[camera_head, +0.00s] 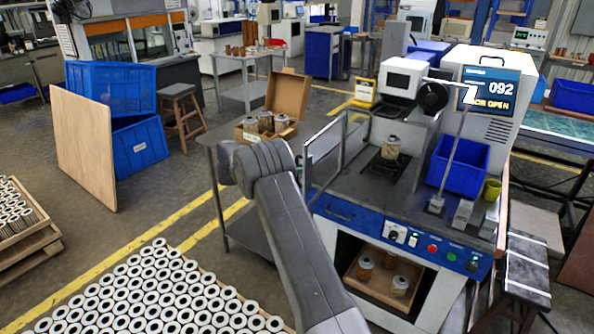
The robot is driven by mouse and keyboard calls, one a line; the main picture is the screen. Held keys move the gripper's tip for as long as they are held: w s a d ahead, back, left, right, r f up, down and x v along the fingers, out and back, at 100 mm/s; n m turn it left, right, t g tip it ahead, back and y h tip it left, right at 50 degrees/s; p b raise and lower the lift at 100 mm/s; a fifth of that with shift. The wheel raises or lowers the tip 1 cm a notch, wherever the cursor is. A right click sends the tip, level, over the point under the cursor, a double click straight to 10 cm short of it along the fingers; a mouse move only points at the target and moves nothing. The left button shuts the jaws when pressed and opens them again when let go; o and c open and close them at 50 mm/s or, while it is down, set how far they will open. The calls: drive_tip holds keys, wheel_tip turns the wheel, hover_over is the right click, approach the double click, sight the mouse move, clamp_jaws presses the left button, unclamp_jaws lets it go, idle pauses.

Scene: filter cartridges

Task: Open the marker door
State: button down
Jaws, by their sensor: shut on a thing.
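The marker (345,213) is the white and blue bench machine on the right, with a control panel on its front. Its screen (493,91) reads "092" and, partly covered, "DOOR OPEN". A filter cartridge (391,148) stands upright on the dark plate under the marking head (402,77). A grey metal frame (345,126) stands at the machine's left side; I cannot tell whether it is the door. My arm rises from the bottom centre and bends at its elbow left of the machine. My gripper and anything it holds do not show.
A cardboard box (287,98) with cartridges stands on a table behind my arm. Many cartridges (150,290) fill a low tray at front left. Open floor lies between.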

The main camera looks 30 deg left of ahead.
drive_tip(key=shift+w+d+r, duration=0.1)
drive_tip(key=shift+w+r, duration=0.05)
drive_tip(key=c, duration=1.6)
unclamp_jaws()
drive_tip(key=shift+c, duration=0.2)
drive_tip(key=shift+w+d, duration=0.1)
drive_tip(key=shift+w, duration=0.05)
drive_tip(key=shift+s+a+f, duration=0.2)
drive_tip(key=shift+s+a, duration=0.1)
drive_tip(key=shift+a, duration=0.05)
drive_tip(key=p+v, duration=0.1)
drive_tip(key=v, duration=0.5)
drive_tip(key=shift+s+a+p, duration=0.2)
drive_tip(key=shift+a+p, duration=0.15)
drive_tip(key=shift+d, duration=0.1)
